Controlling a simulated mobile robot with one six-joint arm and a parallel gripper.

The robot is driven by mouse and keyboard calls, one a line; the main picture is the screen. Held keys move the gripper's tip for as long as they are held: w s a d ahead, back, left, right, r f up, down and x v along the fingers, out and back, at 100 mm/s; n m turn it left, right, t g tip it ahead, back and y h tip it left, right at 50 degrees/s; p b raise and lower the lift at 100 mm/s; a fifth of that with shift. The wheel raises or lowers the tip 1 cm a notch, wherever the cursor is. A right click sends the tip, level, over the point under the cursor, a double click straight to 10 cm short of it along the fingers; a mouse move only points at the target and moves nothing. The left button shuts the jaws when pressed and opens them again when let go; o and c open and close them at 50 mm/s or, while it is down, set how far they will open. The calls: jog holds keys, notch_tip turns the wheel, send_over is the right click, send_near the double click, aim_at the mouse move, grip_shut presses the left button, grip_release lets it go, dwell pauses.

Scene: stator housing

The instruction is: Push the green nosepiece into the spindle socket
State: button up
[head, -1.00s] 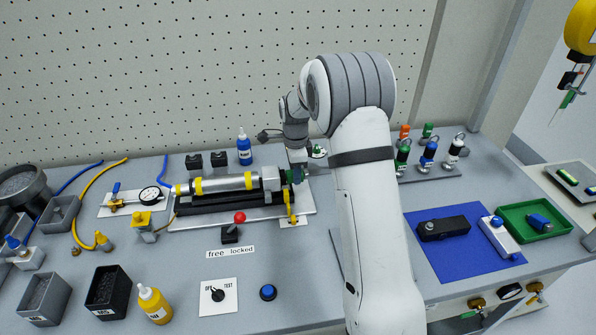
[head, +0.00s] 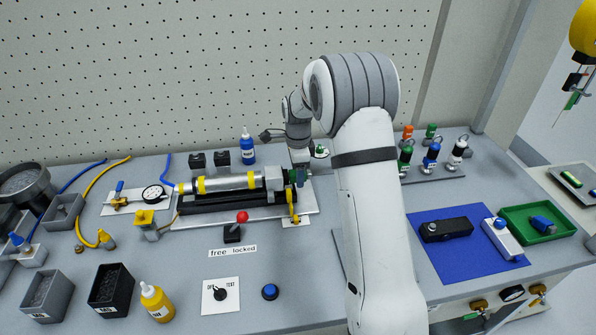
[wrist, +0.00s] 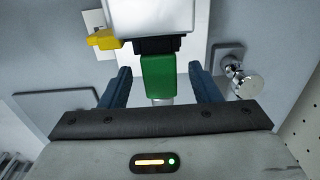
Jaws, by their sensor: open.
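The green nosepiece (wrist: 158,76) is in the middle of the wrist view. Its far end meets a black collar (wrist: 157,45) on the front of a pale block (wrist: 150,14), and I cannot see how deep it sits. My gripper (wrist: 161,78) is open, with one blue finger on each side of the nosepiece and a gap on both sides. In the head view, my gripper (head: 300,178) is at the right end of the silver spindle (head: 228,183) with yellow bands. There the fingers and wrist mostly hide the nosepiece. The socket's inside is hidden.
A yellow lever (head: 293,206) stands just in front of the spindle's right end. A red-knobbed lever (head: 236,226) is in front of the spindle. A blue bottle (head: 248,146) stands behind it. Several capped tools stand on a rack (head: 435,171) to the right.

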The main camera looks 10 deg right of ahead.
jog(key=shift+o, duration=0.5)
jog(key=shift+r, duration=0.1)
jog(key=shift+r+p, duration=1.35)
jog(key=shift+r, duration=0.8)
notch_tip(320, 180, up, 8)
jog(key=b, duration=0.1)
dwell(0.9)
